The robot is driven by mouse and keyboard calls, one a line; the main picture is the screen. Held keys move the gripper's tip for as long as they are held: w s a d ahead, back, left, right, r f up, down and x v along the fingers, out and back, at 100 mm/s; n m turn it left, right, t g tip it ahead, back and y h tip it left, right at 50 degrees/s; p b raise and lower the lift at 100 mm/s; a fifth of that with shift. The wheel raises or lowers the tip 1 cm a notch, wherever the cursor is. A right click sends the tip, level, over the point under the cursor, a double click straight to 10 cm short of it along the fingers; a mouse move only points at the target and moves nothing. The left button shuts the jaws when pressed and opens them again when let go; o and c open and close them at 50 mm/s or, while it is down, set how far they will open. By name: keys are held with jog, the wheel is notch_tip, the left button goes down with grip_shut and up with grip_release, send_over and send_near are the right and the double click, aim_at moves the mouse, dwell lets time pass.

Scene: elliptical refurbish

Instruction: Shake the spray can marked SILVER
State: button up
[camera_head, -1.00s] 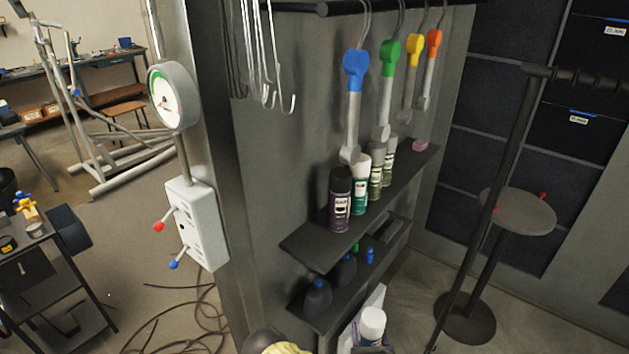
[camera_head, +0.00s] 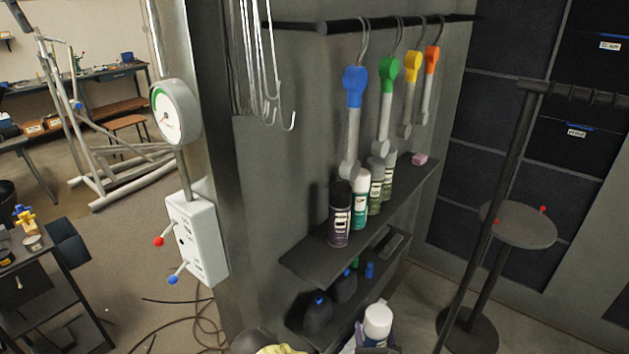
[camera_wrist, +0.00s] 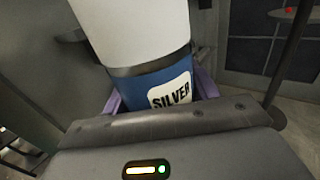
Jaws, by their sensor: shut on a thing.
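The spray can marked SILVER (camera_wrist: 165,85) fills the upper middle of the wrist view, with a white upper part and a blue body bearing a white SILVER label. Its white top also shows at the bottom of the head view (camera_head: 377,322). My gripper (camera_wrist: 160,98) is shut on the can, with purple finger parts showing on both sides of it. The can's lower end is hidden behind the gripper body. It is held in front of the shelves, slightly tilted in the wrist view.
Several other spray cans (camera_head: 340,215) stand on the upper shelf (camera_head: 312,265). Dark bottles (camera_head: 318,314) stand on the lower shelf. Wrenches with coloured ends (camera_head: 354,90) hang above. A dark stand (camera_head: 505,225) is at right, a gauge post (camera_head: 178,110) at left.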

notch_tip(320, 180, down, 8)
jog(key=shift+w+f, duration=0.1)
notch_tip(320, 180, up, 8)
jog(key=shift+f, duration=3.95)
jog(key=shift+r, duration=0.2)
